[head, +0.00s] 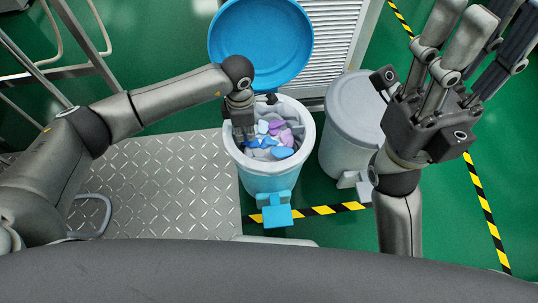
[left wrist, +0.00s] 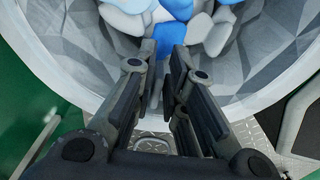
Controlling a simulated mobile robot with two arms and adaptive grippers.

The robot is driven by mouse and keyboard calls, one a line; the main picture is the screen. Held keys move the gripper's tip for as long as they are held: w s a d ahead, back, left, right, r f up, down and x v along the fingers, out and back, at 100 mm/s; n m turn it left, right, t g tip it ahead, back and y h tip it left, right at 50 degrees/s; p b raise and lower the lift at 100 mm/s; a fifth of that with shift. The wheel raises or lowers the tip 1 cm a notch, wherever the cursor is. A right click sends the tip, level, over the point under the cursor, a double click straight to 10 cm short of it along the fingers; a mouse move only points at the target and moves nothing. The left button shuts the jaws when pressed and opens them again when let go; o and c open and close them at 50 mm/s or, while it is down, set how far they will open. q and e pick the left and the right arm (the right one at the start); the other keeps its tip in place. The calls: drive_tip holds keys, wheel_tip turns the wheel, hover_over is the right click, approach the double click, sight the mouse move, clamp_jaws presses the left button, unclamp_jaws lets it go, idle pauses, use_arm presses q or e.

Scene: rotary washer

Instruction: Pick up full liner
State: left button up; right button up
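The full liner (head: 288,112) is a greyish translucent bag inside an open blue bin (head: 270,180) with a pale rim. It holds several blue, purple and white pieces. My left gripper (head: 243,132) points down at the liner's left side, just inside the rim. In the left wrist view, the left gripper (left wrist: 158,72) has its fingers close together with a narrow gap between them, over the faceted grey liner (left wrist: 250,45). I see no liner clearly pinched there. My right gripper (head: 480,30) is raised at the upper right, fingers spread, empty and away from the bin.
The bin's round blue lid (head: 262,40) stands open behind it. A closed grey bin (head: 355,115) stands just to the right. A louvered white panel (head: 338,40) is behind. A metal tread plate (head: 165,190) lies left, and black-yellow tape (head: 325,210) marks the green floor.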

use_arm(q)
drive_tip(key=shift+f, duration=0.6)
clamp_jaws()
drive_tip(key=shift+r, duration=0.2)
